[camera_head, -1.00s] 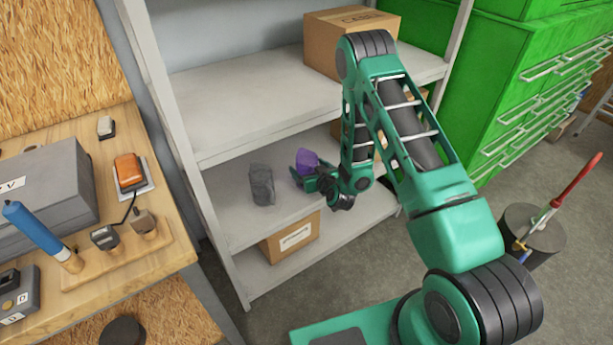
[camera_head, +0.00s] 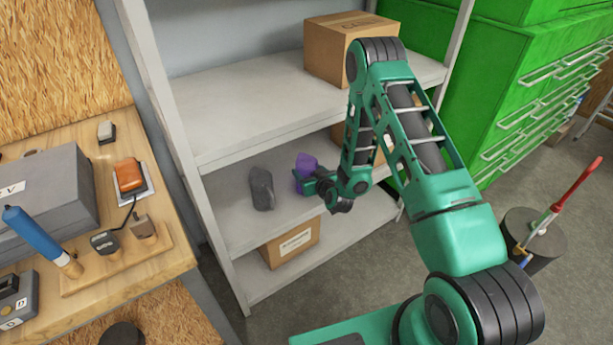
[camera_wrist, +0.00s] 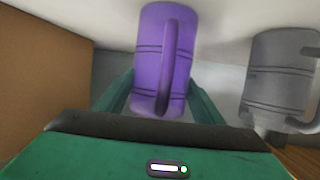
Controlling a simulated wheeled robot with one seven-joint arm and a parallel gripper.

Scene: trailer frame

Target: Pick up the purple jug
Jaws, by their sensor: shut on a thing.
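The purple jug (camera_head: 305,172) is at the middle shelf of the rack in the head view. In the wrist view the purple jug (camera_wrist: 150,55) stands between my two green fingers, its handle facing the camera. My gripper (camera_head: 314,184) is shut on the jug; it also shows in the wrist view (camera_wrist: 160,95). Whether the jug's base touches the shelf is hard to tell.
A grey jug (camera_head: 262,188) stands close to the left of the purple one; in the wrist view it is on the right (camera_wrist: 280,75). Cardboard boxes sit on the top shelf (camera_head: 345,50) and lower shelf (camera_head: 292,243). A workbench (camera_head: 160,262) stands at left.

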